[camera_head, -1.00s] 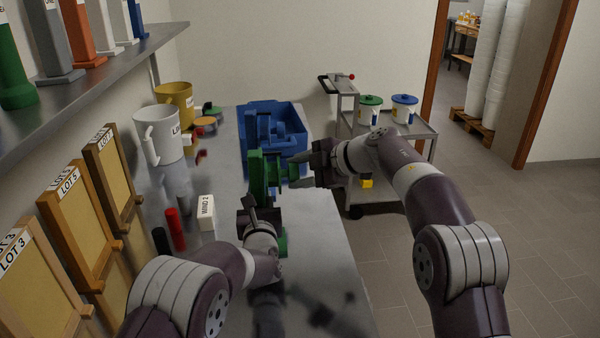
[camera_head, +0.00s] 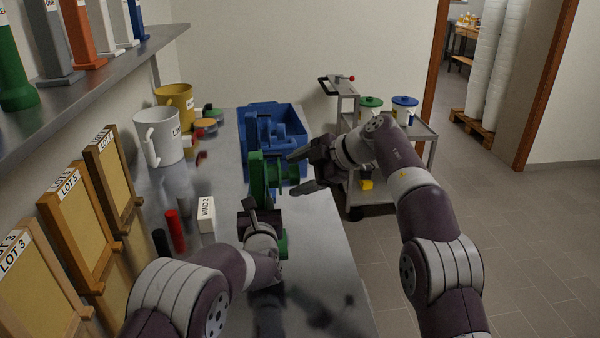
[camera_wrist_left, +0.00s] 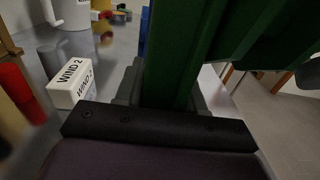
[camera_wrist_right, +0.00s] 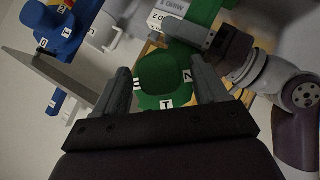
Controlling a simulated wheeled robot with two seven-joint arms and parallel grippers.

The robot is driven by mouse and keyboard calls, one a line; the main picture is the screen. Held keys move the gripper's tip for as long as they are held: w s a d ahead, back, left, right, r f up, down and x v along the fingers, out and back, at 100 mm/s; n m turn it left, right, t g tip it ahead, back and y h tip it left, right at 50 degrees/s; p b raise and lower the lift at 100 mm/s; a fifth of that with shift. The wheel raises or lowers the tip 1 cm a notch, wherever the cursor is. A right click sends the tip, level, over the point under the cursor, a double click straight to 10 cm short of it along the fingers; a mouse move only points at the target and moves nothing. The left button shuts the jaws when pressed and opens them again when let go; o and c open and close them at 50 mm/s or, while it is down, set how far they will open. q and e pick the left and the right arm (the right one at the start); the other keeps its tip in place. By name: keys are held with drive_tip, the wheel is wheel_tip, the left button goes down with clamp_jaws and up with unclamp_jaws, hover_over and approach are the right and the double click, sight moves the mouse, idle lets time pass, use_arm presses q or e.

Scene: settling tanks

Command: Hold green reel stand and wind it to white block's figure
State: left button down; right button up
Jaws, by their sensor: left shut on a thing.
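The green reel stand (camera_head: 257,180) stands upright on the grey bench in front of the blue crate. My left gripper (camera_head: 260,215) is shut on its lower part; the green post (camera_wrist_left: 172,65) fills the middle of the left wrist view. My right gripper (camera_head: 303,172) is open and empty, just right of the stand and apart from it. In the right wrist view, the green round reel end (camera_wrist_right: 165,80) with white letter tags shows beyond the spread fingers. The white block (camera_head: 206,214) stands left of the stand; its face reads "WIND 2" in the left wrist view (camera_wrist_left: 72,84).
A blue crate (camera_head: 296,112) with blue parts stands behind. Red (camera_head: 175,231) and dark cylinders, a white mug (camera_head: 165,140) and a yellow mug (camera_head: 178,97) line the left. A trolley (camera_head: 420,131) with lidded tubs is at the right. Clear bench lies right of the stand.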

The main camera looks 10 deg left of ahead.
drive_tip(key=shift+d, duration=0.1)
drive_tip(key=v, duration=1.2)
